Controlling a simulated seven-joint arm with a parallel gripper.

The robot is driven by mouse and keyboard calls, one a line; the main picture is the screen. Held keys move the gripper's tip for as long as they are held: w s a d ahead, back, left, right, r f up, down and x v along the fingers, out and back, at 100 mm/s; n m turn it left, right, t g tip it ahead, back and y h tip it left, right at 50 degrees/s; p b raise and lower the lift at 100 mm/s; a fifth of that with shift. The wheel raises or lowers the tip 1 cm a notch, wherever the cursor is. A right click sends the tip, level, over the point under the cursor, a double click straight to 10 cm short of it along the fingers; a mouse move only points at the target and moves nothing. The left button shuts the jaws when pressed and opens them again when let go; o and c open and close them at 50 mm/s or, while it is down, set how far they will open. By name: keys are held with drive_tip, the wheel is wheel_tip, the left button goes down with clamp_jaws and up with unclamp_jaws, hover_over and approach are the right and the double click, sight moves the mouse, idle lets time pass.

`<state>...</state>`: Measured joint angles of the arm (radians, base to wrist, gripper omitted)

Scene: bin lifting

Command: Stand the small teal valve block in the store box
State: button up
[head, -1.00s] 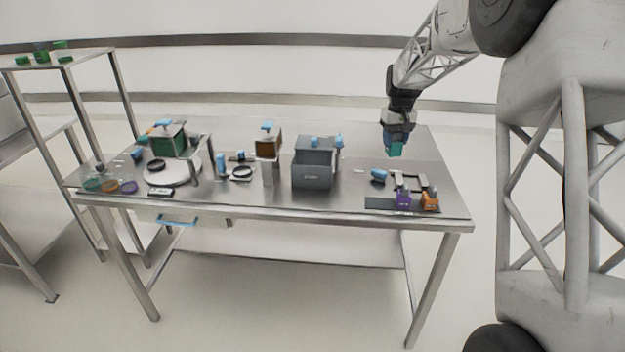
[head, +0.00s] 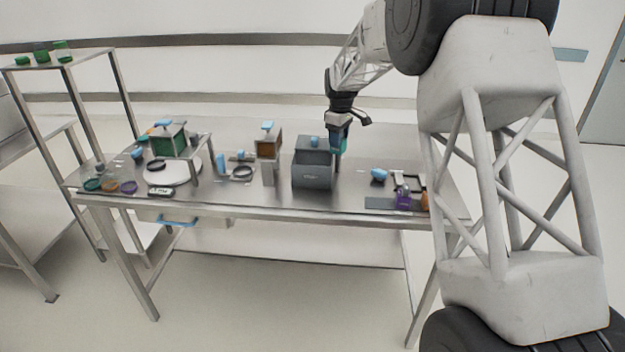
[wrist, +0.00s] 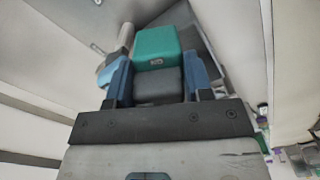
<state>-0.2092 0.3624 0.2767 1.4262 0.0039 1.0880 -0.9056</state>
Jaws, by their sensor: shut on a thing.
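My gripper (head: 339,137) is shut on the small teal valve block (head: 344,146), just behind the right rear of a dark grey box (head: 312,177). In the wrist view the teal block (wrist: 157,44) sticks out past the blue fingers, with a dark grey part between them. The grey box has a small label on its front and a blue knob (head: 314,141) on top; it may be the store box, but I cannot read the label. The gripper hides what stands at the box's right side. I cannot tell whether block and box touch.
A brown box (head: 269,149) and a green box (head: 167,140) with blue handles stand left. A purple block (head: 403,200) and an orange block (head: 425,202), partly hidden by my arm, are by a dark mat (head: 378,203). A blue knob-like piece (head: 379,175) lies nearby.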

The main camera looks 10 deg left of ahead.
sight(312, 164)
drive_tip(key=a+f+n, duration=0.1)
drive_tip(key=a+n, duration=0.4)
drive_tip(key=a, duration=0.3)
drive_tip(key=shift+w+a+f, duration=0.3)
drive_tip(key=shift+w+a, duration=0.05)
drive_tip(key=shift+w, duration=0.1)
drive_tip(key=shift+f, duration=2.55)
drive_tip(key=shift+f, duration=2.5)
drive_tip(key=shift+f, duration=0.2)
drive_tip(key=o, duration=0.7)
drive_tip(key=shift+f, duration=0.15)
drive_tip(key=shift+o, duration=0.2)
